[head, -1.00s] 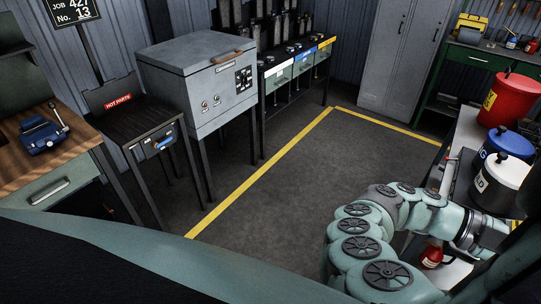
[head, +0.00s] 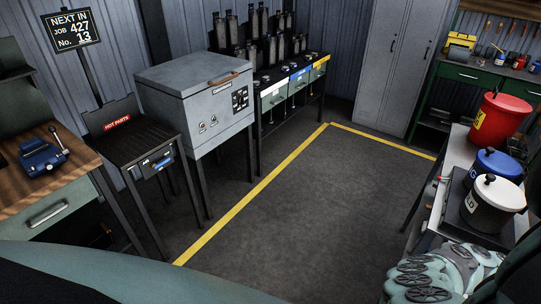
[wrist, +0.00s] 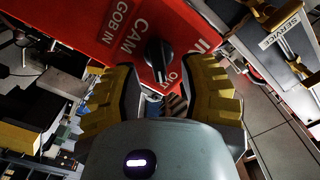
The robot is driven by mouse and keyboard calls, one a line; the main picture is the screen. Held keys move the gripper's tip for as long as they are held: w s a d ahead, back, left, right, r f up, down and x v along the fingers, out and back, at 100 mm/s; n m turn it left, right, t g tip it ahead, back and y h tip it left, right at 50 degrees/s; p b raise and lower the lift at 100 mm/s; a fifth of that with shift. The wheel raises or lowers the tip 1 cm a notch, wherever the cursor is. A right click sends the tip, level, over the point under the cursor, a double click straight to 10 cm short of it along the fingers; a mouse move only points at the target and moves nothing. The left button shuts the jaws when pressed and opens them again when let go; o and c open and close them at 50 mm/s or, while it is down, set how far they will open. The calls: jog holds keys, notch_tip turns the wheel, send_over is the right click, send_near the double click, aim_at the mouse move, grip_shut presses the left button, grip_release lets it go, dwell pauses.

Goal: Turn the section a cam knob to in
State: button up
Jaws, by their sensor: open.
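In the wrist view a black cam knob (wrist: 158,56) sits on a red panel (wrist: 95,22) marked CAM and GOB IN. OUT is printed just beyond the knob's lower end and IN to its right. The knob's narrow lower end appears to point towards OUT. My gripper (wrist: 163,72) is open, with one yellow-backed finger on each side of the knob; I cannot tell whether either touches it. No section letter is readable on the panel. The head view shows neither the knob nor my gripper, only part of my arm at bottom right.
In the wrist view a unit marked SERVICE (wrist: 281,28) stands at upper right. In the head view a red bin (head: 502,114), a blue-lidded pot (head: 492,163) and a white pot (head: 490,206) stand at right. The floor (head: 310,210) in the middle is clear.

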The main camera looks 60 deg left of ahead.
jog(key=shift+x, duration=0.8)
jog(key=shift+d, duration=0.1)
jog(key=shift+o, duration=0.4)
jog(key=shift+a, duration=0.2)
grip_shut()
